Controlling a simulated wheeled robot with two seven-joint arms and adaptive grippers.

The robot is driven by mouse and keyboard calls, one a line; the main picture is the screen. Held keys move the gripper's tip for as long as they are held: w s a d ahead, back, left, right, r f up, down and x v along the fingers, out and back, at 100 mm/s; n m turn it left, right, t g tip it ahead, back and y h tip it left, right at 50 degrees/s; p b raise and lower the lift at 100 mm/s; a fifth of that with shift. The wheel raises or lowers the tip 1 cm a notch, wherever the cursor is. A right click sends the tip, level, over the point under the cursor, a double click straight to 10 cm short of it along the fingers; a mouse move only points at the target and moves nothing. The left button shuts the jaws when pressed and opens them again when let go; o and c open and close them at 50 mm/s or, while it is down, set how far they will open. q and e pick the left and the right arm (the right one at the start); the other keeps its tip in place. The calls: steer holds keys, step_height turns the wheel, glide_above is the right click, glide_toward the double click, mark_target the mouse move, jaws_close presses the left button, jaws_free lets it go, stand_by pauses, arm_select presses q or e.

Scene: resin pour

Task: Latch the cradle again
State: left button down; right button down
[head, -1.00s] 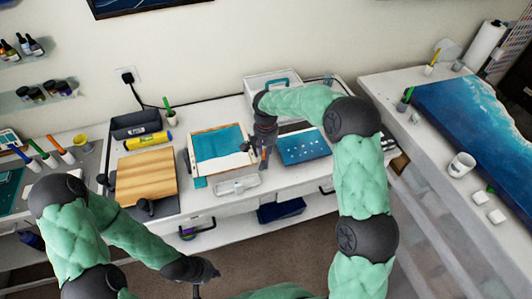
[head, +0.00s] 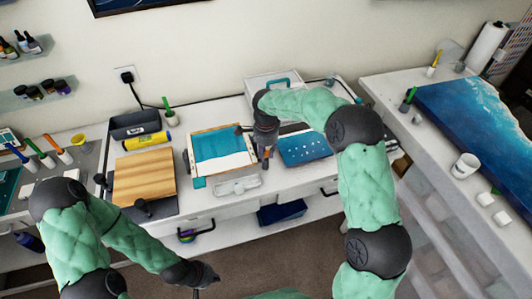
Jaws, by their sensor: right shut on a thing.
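The cradle (head: 192,131) stands on the white bench in the head view, a pale frame around a panel (head: 220,144) that is blue above and white below. My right gripper (head: 266,160) points down at the cradle's right edge. It is shut on a small part there, which its fingers mostly hide; I cannot tell whether the latch is engaged. A short dark piece (head: 243,130) shows just left of the gripper, by the frame's upper right. My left gripper (head: 207,283) is low in front of the bench, away from the cradle; its jaws are unclear.
A wooden board (head: 145,176) lies left of the cradle, a blue dotted panel (head: 305,148) right of it. A clear tray (head: 238,186) sits in front. A dark bin (head: 135,124), a yellow tube (head: 148,141) and a white box (head: 275,82) stand behind.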

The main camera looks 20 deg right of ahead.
mark_target(266, 153)
steer(key=shift+w+m, duration=0.1)
steer(key=shift+m, duration=0.5)
steer(key=shift+r, duration=0.1)
steer(key=c, duration=1.3)
jaws_free()
step_height(266, 153, up, 12)
steer(key=shift+f, duration=0.1)
